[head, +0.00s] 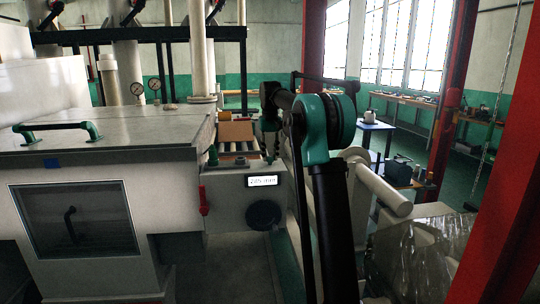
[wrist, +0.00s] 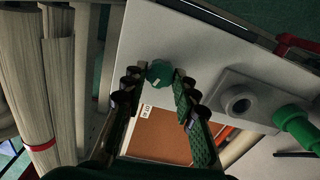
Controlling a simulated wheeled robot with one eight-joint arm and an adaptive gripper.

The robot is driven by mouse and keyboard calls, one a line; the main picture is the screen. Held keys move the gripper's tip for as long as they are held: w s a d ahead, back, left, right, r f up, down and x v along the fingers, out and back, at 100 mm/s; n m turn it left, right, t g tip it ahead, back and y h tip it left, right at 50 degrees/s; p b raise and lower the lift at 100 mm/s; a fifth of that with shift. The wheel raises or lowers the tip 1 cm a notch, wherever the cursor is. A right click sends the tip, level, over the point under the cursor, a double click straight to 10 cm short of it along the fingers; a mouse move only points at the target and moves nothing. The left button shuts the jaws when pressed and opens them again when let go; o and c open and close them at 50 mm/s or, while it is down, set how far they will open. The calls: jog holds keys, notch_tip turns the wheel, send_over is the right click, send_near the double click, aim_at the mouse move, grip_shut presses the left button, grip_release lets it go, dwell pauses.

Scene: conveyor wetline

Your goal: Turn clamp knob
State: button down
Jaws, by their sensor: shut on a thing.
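A green lobed knob (wrist: 160,73) sits on a pale machine surface, between the fingertips of my gripper (wrist: 158,79) in the wrist view. My gripper is shut on this knob, with one finger on each side. In the head view my gripper (head: 270,150) points down at the top of the pale machine housing, right of a cardboard box. The knob is hard to make out there, behind the dark fingers.
A grey flanged ring (wrist: 238,100) and a green fitting (wrist: 298,127) stand close to the right finger. The cardboard box (head: 235,131) sits on rollers behind. The housing front carries a lit display (head: 263,181), a black round knob (head: 264,215) and a red handle (head: 203,200).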

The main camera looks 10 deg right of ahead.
aim_at(270, 157)
jog(key=m, duration=1.3)
jog(key=shift+m, duration=0.4)
dwell(0.4)
jog(key=c, duration=1.2)
grip_release()
notch_tip(270, 157, up, 12)
